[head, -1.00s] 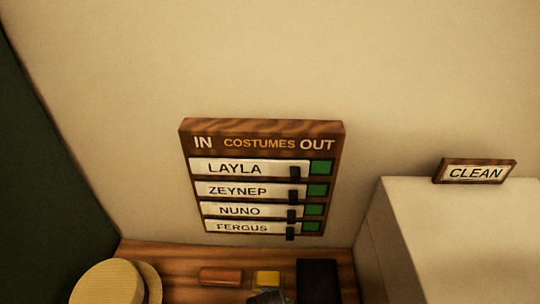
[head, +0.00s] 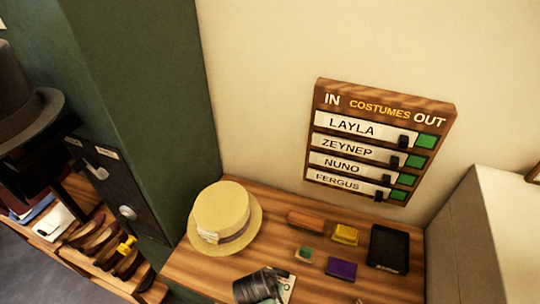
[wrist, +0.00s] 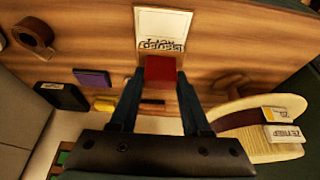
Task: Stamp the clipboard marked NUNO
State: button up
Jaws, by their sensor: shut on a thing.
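In the wrist view my gripper (wrist: 150,75) is shut on a red block (wrist: 160,69), which looks like a stamp. Just beyond the block is a pale-bordered white sheet (wrist: 165,22) with upside-down lettering, seemingly "ISSUED"; I cannot tell whether the block touches it. No clipboard marked NUNO can be read. In the head view my gripper (head: 262,286) is a dark shape at the bottom edge, beside a white and green item (head: 287,284); the block's grip is hidden there. NUNO reads on the third row of the wall board (head: 325,101).
A straw hat (head: 223,212) stands left of my gripper. Purple (head: 341,268) and yellow (head: 345,234) blocks, a brown block (head: 305,219), a small green-topped item (head: 304,254) and a black tray (head: 388,248) lie right.

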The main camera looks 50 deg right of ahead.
jog(key=shift+d+f+b, duration=0.1)
jog(key=shift+f+b, duration=2.65)
jog(key=shift+f, duration=0.25)
jog(key=shift+f+b, duration=0.4)
jog(key=shift+f, duration=0.2)
notch_tip(320, 180, up, 7)
jog(key=p, duration=0.6)
jog(key=shift+p, duration=0.4)
dwell(0.4)
